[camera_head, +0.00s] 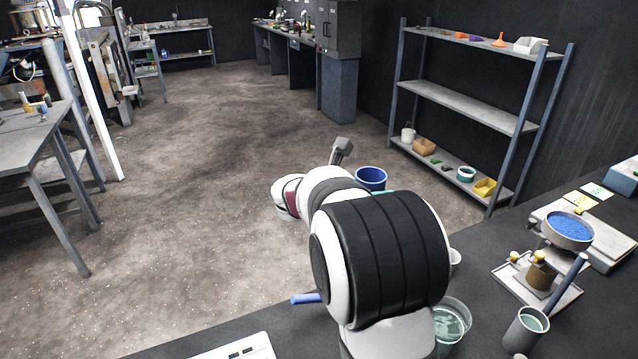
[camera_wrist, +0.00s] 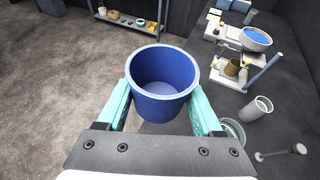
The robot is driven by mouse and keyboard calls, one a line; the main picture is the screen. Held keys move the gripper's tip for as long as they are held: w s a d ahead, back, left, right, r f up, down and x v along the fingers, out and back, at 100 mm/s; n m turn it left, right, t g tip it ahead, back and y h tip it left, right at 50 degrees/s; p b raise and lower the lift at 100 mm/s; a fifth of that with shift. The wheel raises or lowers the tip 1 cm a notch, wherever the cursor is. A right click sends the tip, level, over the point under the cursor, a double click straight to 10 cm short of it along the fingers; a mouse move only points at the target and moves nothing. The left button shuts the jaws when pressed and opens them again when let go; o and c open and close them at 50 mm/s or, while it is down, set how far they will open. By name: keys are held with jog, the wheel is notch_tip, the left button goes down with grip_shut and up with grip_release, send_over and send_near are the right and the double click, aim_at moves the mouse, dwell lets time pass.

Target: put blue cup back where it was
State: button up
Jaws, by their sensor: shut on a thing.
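The blue cup (camera_wrist: 163,100) is upright and held between the two teal fingers of my gripper (camera_wrist: 161,104) in the wrist view. Its inside looks empty. In the head view, the blue cup (camera_head: 371,178) shows beyond my arm, with its lower part hidden. A bit of a teal finger (camera_head: 385,192) shows there beside it. The cup is held near the edge of the dark table (camera_wrist: 205,138), and its base is partly hidden by its own wall and the fingers.
A vibrating screen with blue material (camera_head: 569,230) stands at the right of the table. A grey-green cup (camera_head: 525,330) and a clear beaker (camera_head: 452,318) stand nearer. A blue-handled thing (camera_head: 304,299) lies left of my arm. A shelf rack (camera_head: 470,100) stands behind.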

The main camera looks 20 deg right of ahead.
jog(key=s+d+f+m+g, duration=0.3)
jog(key=d+f, duration=0.3)
jog(key=d, duration=0.2)
jog(key=s+d+f+m+g, duration=0.3)
jog(key=s+d+f+g, duration=0.15)
jog(key=d, duration=0.35)
jog(key=m+g, duration=0.4)
send_over(474, 307)
notch_tip(474, 307, down, 10)
jog(key=shift+y, duration=0.4)
notch_tip(474, 307, down, 10)
jog(key=shift+d+r, duration=0.1)
jog(key=shift+f, duration=0.2)
jog(key=o, duration=1.1)
jog(key=shift+f, duration=0.15)
